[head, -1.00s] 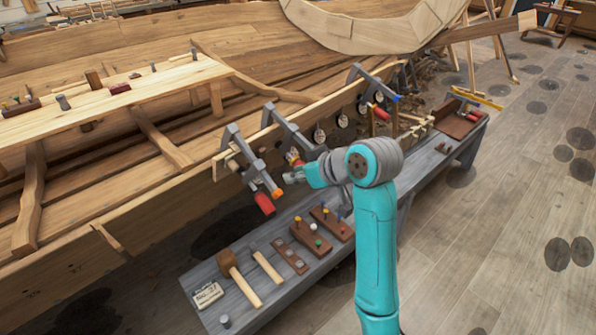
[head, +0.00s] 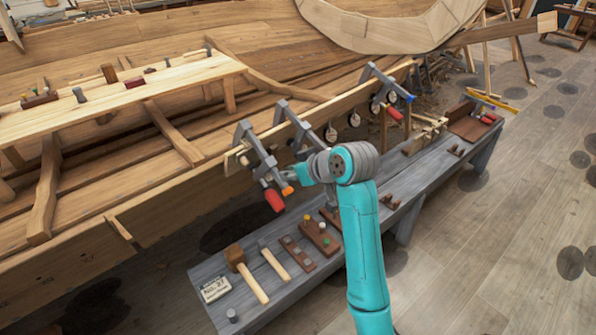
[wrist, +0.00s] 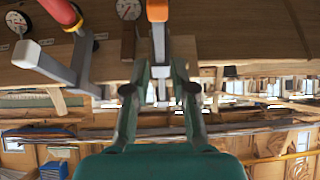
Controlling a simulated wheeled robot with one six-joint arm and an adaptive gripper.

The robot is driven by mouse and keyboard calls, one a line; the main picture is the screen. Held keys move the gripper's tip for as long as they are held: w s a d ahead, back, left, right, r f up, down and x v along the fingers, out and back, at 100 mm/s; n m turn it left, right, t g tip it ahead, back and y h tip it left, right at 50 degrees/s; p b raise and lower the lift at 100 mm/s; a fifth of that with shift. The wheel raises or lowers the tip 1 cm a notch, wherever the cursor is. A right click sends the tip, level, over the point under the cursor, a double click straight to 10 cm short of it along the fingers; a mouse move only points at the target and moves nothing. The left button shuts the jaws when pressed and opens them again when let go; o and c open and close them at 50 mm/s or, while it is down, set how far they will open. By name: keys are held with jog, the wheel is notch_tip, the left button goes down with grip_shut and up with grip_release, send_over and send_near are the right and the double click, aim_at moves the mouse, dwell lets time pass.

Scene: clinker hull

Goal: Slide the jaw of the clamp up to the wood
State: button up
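Several grey bar clamps grip the hull's upper plank. My gripper (head: 292,174) is beside that bar in the head view, partly hidden by my wrist. In the wrist view, my gripper (wrist: 159,72) has its two dark green fingers apart, one on each side of a grey bar with an orange end (wrist: 157,10). Gaps show between fingers and bar. Whether the clamp's sliding jaw touches the wood cannot be told.
A second clamp (head: 292,118) stands close to the right; a red handle and grey arm (wrist: 45,62) show left in the wrist view. A far clamp (head: 380,82) has a blue end. Below is a grey bench (head: 215,272) with a mallet (head: 236,257) and blocks. Open floor lies right.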

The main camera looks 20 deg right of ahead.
aim_at(273, 164)
jog(key=shift+x, duration=2.95)
jog(key=shift+c, duration=0.4)
jog(key=shift+w+a+r, duration=0.3)
jog(key=shift+w, duration=0.4)
jog(key=shift+w+a+r, duration=0.3)
jog(key=shift+w+r, duration=0.4)
jog(key=shift+w, duration=0.05)
jog(key=shift+s+d+f, duration=0.2)
jog(key=shift+s+f, duration=0.05)
jog(key=shift+s, duration=0.3)
